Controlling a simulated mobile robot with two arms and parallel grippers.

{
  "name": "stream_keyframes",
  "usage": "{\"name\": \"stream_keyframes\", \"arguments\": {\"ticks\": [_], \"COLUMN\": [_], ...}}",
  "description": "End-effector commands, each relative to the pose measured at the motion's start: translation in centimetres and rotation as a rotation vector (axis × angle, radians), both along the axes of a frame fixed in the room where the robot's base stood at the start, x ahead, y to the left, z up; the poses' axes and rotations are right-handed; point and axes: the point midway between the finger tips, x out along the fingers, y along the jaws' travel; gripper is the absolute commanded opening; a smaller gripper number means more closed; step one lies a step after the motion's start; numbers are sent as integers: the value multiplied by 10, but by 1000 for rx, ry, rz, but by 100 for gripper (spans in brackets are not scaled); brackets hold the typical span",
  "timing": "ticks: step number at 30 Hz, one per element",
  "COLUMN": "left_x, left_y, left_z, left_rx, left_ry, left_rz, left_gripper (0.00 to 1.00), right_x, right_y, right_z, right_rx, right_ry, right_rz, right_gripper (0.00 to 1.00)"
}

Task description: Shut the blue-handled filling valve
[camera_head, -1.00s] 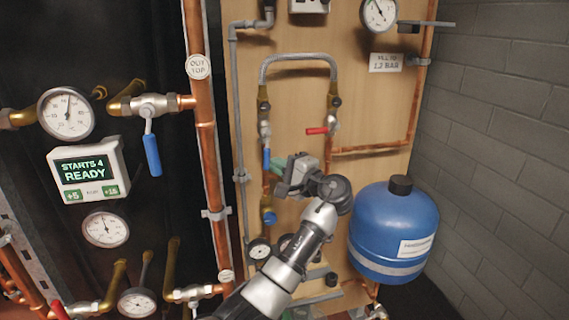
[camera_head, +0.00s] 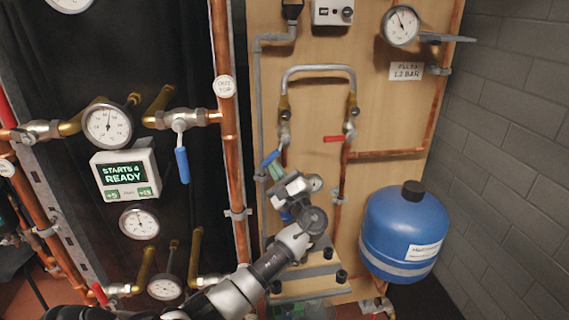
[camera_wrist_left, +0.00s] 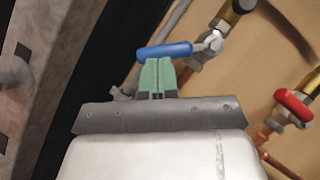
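The filling valve's blue handle (camera_head: 270,158) sits at the left leg of the hose loop on the wooden board. It is tilted, pointing down and left from its valve body (camera_head: 285,135). In the left wrist view the blue handle (camera_wrist_left: 165,50) lies nearly level across the fingertips, at an angle to its pipe. My left gripper (camera_head: 276,171) is just below the handle. Its green fingers (camera_wrist_left: 158,75) are together, and their tips meet the handle's underside; they do not appear to straddle it. My right gripper is not in view.
A red-handled valve (camera_head: 334,139) is on the loop's right leg. Another blue handle (camera_head: 182,165) hangs on the left pipework. A blue tank (camera_head: 405,235) stands at right. Gauges and copper pipes surround the arm.

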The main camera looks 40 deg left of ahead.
Motion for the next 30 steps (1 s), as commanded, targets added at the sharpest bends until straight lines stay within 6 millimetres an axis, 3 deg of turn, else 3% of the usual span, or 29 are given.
{"name": "stream_keyframes", "arguments": {"ticks": [1,6,15,30], "left_x": [-4,-11,-20,-27], "left_y": [5,11,19,25], "left_z": [8,15,26,40], "left_rx": [34,139,309,300], "left_ry": [35,157,356,346], "left_rz": [4,4,3,5], "left_gripper": [0,0,0,0], "right_x": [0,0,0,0], "right_y": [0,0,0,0], "right_z": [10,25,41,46], "right_rx": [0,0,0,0], "right_ry": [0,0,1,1], "right_rz": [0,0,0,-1], "right_gripper": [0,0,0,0]}}
